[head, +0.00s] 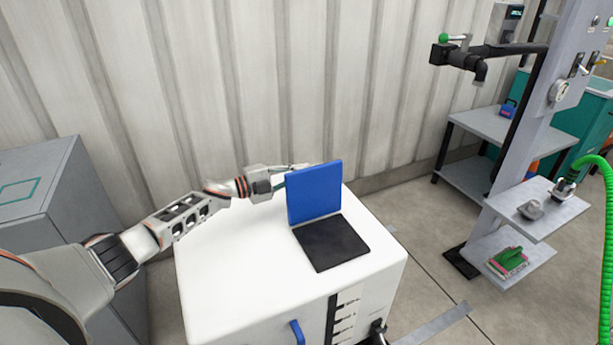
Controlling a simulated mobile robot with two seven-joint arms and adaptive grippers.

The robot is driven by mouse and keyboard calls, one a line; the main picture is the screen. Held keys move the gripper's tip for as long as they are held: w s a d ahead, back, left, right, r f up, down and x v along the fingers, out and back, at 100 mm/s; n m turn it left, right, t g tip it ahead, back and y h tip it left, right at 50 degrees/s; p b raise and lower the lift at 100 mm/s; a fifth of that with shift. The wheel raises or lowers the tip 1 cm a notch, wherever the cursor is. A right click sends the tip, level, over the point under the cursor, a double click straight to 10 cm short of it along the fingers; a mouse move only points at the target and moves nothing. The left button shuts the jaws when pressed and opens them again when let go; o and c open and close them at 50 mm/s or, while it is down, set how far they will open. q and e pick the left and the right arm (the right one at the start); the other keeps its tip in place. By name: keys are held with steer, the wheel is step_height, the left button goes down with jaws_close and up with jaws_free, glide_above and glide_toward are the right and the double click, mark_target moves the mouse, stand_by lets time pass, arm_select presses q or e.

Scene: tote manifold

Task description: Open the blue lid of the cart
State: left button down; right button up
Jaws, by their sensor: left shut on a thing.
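The blue lid (315,194) stands upright at the far edge of a dark square opening (331,243) on top of the white cart (225,260). My left gripper (297,168) is at the lid's upper left, by its top edge. It is shut on the lid. Its fingertips are partly hidden behind the lid, so the exact hold is hard to see. My right gripper is not in the view.
A blue handle (297,332) is on the cart's front. A grey cabinet (40,180) stands at the left. A corrugated wall (270,80) rises behind the cart. A post with small shelves (537,210) and a green hose (606,230) are at the right.

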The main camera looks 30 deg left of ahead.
arm_select(q)
steer(key=shift+w+a+f, duration=0.15)
steer(key=shift+a, duration=0.05)
steer(key=shift+n, duration=0.3)
steer(key=c, duration=2.1)
jaws_free()
steer(key=shift+c, duration=0.2)
steer(key=shift+s+a, duration=0.35)
steer(key=shift+s, duration=0.1)
steer(key=v, duration=1.1)
steer(key=shift+w, duration=0.1)
